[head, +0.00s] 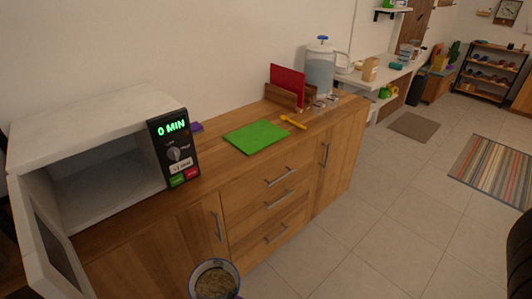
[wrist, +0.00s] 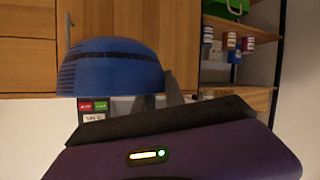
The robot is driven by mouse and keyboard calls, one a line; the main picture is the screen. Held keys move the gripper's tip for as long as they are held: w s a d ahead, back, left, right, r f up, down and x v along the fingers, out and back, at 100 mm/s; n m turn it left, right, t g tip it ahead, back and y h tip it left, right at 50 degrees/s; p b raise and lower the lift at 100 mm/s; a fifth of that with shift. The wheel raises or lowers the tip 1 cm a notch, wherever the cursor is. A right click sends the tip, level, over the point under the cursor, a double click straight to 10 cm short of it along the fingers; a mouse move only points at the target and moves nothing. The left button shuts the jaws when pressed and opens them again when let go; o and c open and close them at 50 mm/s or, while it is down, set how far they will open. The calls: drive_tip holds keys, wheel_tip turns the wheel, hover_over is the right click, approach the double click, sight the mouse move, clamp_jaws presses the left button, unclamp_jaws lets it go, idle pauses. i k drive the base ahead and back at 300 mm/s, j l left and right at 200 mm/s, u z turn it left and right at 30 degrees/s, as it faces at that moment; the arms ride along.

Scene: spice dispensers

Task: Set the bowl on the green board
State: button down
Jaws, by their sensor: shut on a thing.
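The green board (head: 257,137) lies flat on the wooden counter, right of the microwave, in the head view. The bowl (head: 213,281) is at the bottom edge of the head view, in front of the cabinet and below counter height in the picture. It has a blue-and-white rim and grainy brownish contents. In the wrist view the blue bowl (wrist: 110,66) appears rounded side up, and that picture seems inverted. My gripper (wrist: 172,92) is shut on the bowl's edge; one dark finger shows beside it. The far finger is mostly hidden by the bowl.
The microwave (head: 95,160) stands open at left, its door (head: 50,245) swung toward me. The green board's top is clear.

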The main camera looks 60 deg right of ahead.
sight(257, 135)
drive_tip(key=k+z, duration=0.1)
drive_tip(key=z, duration=0.95)
